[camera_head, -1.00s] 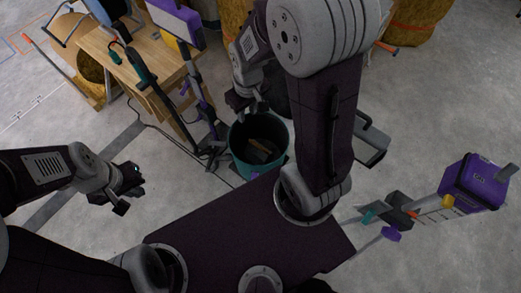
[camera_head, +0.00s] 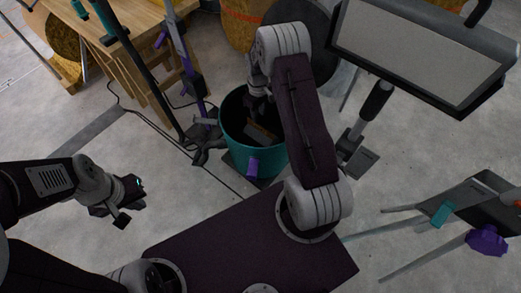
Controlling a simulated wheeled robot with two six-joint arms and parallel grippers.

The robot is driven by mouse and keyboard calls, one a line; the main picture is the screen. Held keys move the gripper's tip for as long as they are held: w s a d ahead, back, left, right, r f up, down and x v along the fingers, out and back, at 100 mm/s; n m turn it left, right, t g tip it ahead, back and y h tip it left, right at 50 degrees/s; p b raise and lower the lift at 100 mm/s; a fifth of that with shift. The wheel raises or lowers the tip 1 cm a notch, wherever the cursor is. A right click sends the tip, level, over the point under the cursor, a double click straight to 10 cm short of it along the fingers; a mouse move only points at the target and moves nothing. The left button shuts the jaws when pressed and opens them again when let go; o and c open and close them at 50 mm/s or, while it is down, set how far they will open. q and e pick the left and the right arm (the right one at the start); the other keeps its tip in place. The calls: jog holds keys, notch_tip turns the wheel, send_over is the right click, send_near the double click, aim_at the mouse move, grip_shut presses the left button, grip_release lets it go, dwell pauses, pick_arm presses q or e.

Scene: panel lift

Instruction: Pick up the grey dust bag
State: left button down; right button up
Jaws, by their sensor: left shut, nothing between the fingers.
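I cannot pick out the grey dust bag for certain. A teal bin (camera_head: 240,153) stands on the floor in the middle, with brown and dark grey pieces (camera_head: 262,132) inside that are too small to name. My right gripper (camera_head: 257,108) reaches down at the bin's mouth, over its far part. Its fingers are dark against the dark inside, so I cannot see whether they hold anything. My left gripper (camera_head: 130,209) is shut and empty, over bare floor at the left, well apart from the bin.
A wooden table (camera_head: 150,50) stands at the upper left, with dark and purple poles beside the bin. A panel on a stand (camera_head: 425,50) is at the upper right. A dark round thing (camera_head: 312,38) is behind my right arm. Stand legs lie at the lower right.

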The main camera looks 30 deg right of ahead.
aim_at(260, 126)
notch_tip(260, 126, down, 4)
jog(key=b, duration=0.3)
jog(key=f+b, duration=0.4)
jog(key=f, duration=0.1)
jog(key=shift+s+d+f, duration=0.15)
jog(key=shift+s+d, duration=0.1)
jog(key=shift+d, duration=0.05)
jog(key=shift+r, duration=0.2)
jog(key=shift+c, duration=0.3)
grip_shut()
dwell(0.5)
